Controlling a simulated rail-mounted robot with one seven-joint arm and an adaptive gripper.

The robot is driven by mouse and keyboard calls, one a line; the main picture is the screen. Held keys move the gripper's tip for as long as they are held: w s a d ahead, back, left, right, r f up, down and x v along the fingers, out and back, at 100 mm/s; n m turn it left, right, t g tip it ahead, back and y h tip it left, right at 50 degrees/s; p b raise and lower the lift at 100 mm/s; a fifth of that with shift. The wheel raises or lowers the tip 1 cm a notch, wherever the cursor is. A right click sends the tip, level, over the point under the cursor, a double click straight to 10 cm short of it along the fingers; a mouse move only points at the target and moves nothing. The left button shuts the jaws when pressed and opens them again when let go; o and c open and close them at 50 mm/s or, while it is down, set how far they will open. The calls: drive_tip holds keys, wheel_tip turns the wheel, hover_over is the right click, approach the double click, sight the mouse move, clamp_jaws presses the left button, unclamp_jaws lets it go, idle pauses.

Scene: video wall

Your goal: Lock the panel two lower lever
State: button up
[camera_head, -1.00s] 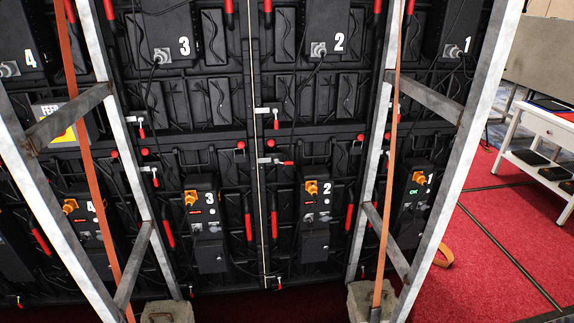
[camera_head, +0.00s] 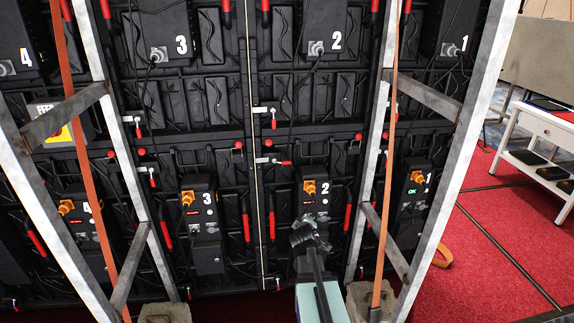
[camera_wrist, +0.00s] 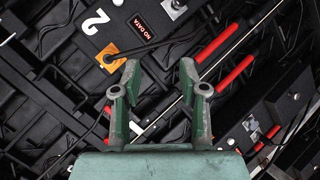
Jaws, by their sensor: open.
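Panel two's lower box (camera_head: 312,192), marked with a white 2 and carrying an orange plug, stands right of the centre seam. The same box (camera_wrist: 110,35) shows tilted in the wrist view with NO DATA on its display. A silver lever with a red tip (camera_head: 270,161) sits on the seam up and left of the box. I cannot tell which lever is the lower one. My gripper (camera_head: 308,232) is in front of the panel just below the box and hides part of its lower section. In the wrist view my gripper (camera_wrist: 158,85) is open, with nothing between its fingers.
Long red handles (camera_wrist: 236,76) flank the seam. A metal frame post (camera_head: 440,150) and an orange strap (camera_head: 386,200) stand to my gripper's right. A concrete weight (camera_head: 360,300) sits at the post's foot. Panel three's box (camera_head: 198,215) is to the left.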

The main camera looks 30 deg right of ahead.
wheel_tip(320, 180, up, 7)
drive_tip(key=w+d+n+t, duration=0.2)
drive_tip(key=w+n+t, duration=0.1)
drive_tip(key=n+t, duration=0.4)
drive_tip(key=n, duration=0.2)
approach(287, 163)
drive_tip(key=p+x, duration=0.2)
drive_tip(key=x, duration=0.8)
drive_tip(key=shift+w+d+f, duration=0.1)
drive_tip(key=shift+w+d, duration=0.1)
drive_tip(key=shift+w, duration=0.15)
clamp_jaws()
